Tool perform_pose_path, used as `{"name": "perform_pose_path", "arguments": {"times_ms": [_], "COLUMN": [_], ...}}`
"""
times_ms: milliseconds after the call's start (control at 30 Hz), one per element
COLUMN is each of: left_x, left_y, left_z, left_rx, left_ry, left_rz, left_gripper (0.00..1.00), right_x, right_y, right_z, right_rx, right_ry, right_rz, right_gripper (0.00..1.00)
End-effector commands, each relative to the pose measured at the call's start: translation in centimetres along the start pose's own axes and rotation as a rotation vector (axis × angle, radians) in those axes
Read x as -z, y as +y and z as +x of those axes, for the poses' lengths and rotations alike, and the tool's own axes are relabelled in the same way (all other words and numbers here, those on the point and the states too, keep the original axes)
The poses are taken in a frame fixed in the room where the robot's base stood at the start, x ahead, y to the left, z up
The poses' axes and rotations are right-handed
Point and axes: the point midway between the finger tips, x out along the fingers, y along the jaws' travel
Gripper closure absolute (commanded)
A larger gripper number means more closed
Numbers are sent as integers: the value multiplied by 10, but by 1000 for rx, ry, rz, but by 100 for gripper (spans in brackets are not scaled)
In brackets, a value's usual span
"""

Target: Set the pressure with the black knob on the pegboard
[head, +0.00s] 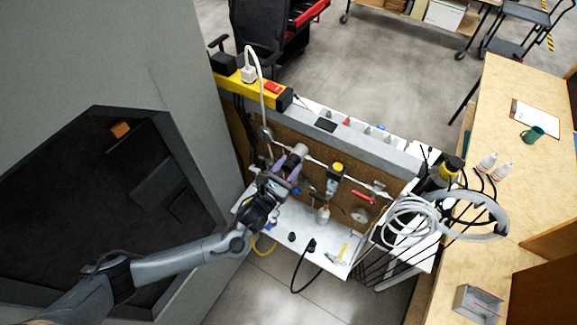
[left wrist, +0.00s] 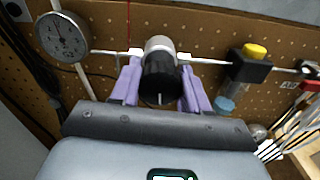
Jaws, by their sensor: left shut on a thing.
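The black knob (left wrist: 160,80) sits on the front of a silver cylindrical regulator (left wrist: 160,44) on the pegboard (left wrist: 205,22). My left gripper (left wrist: 158,88) has its purple fingers on both sides of the knob and is shut on it. In the head view my left gripper (head: 283,170) reaches the pegboard from the left, and the regulator (head: 298,152) shows just beyond the fingers. A round pressure gauge (left wrist: 62,38) with a white dial is left of the knob in the wrist view. My right gripper is not in view.
A yellow-capped black unit (left wrist: 250,62) is on the pegboard to the right. A white shelf (head: 300,238) with small parts and cables lies below. Coiled grey hose (head: 412,220) hangs at the right. A wooden table (head: 510,120) stands farther right.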

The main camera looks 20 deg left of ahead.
Motion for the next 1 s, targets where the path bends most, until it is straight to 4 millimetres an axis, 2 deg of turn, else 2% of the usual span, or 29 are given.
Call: {"name": "perform_pose_path", "arguments": {"times_ms": [300, 333, 467, 800, 1000], "left_x": [-2, -2, -2, 0, 2], "left_y": [0, 0, 0, 0, 0], "left_z": [0, 0, 0, -2, -20], "left_rx": [-1, 0, 0, 1, 2], "left_ry": [-4, -4, -4, -1, 0], "left_rz": [0, 0, -1, -1, 1], "left_gripper": [85, 52, 32, 31, 31], "right_x": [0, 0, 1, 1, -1], "right_y": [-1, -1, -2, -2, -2], "right_z": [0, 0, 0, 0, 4], "right_rx": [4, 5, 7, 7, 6], "right_ry": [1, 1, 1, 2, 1], "right_rz": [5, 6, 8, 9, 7], "right_gripper": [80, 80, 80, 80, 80]}}
